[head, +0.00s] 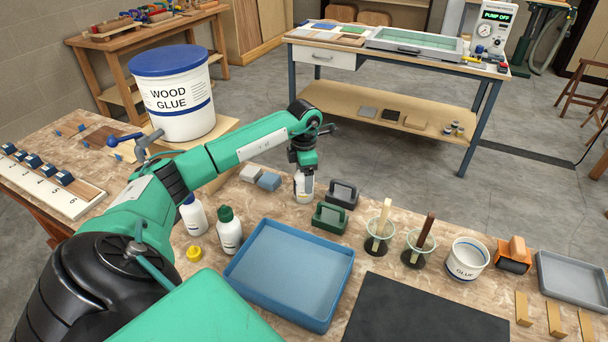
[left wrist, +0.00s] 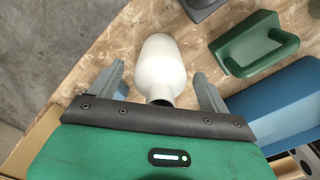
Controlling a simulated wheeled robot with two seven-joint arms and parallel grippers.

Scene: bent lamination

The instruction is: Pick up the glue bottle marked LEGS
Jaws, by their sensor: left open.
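A white bottle (head: 304,187) stands on the workbench under my left gripper (head: 304,174) in the head view, partly hidden by it. In the left wrist view the white bottle (left wrist: 161,66) lies between the two spread fingers of the left gripper (left wrist: 158,72), with a gap on each side. No label shows on it there. Two more white bottles stand further left, one with a blue cap (head: 194,216) and one with a dark green cap (head: 229,231). Their labels are too small to read. My right gripper is not in view.
A blue tray (head: 238,277) lies in front of the gripper. A green handled block (head: 330,218) and a dark one (head: 343,194) sit close to its right. A yellow cap (head: 194,254) lies near the bottles. A large wood glue tub (head: 176,112) stands behind my arm.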

